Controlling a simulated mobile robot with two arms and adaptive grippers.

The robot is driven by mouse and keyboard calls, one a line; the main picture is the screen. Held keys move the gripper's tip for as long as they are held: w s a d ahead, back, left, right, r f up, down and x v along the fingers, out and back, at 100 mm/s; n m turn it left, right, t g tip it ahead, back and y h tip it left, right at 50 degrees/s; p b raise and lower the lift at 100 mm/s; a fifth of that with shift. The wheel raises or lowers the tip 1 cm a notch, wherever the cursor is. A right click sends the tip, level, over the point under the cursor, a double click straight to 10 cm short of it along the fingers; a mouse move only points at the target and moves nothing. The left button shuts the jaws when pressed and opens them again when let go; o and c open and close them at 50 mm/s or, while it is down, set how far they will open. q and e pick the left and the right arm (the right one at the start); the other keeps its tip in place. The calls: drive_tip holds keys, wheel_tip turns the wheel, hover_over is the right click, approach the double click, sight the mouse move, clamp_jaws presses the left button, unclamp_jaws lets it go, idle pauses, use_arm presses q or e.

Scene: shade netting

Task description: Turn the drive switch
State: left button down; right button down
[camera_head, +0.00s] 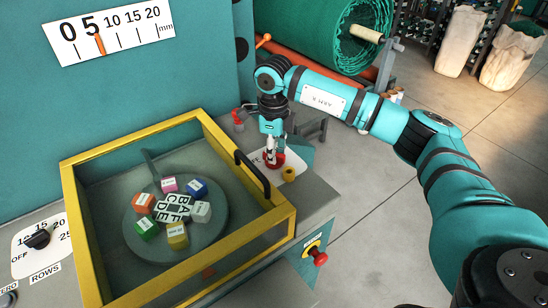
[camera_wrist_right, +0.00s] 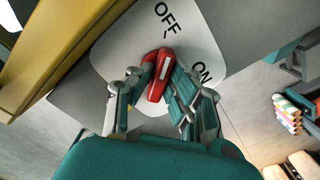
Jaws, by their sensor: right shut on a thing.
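The drive switch is a red knob (camera_wrist_right: 161,72) with a white stripe, on a pale plate (camera_wrist_right: 125,45) marked OFF and ON. In the right wrist view, the knob's upper end points roughly towards OFF; ON is at the lower right. In the head view the red knob (camera_head: 277,160) shows low at the right corner of the machine top. My right gripper (camera_head: 269,153) reaches down onto it. In the wrist view the fingers of my right gripper (camera_wrist_right: 158,82) are closed on both sides of the knob. My left gripper is not in view.
A yellow-framed clear cover (camera_head: 283,235) with a black handle (camera_head: 252,173) stands left of the switch, over several coloured blocks. A brass-coloured knob (camera_head: 289,174) is close by on the right. A red button (camera_head: 319,257) is on the front face. The floor at right is open.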

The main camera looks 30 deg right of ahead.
drive_tip(key=shift+n+b, duration=0.45)
drive_tip(key=shift+n, duration=0.35)
drive_tip(key=c, duration=1.3)
unclamp_jaws()
wheel_tip(320, 180, up, 12)
drive_tip(key=shift+r, duration=0.1)
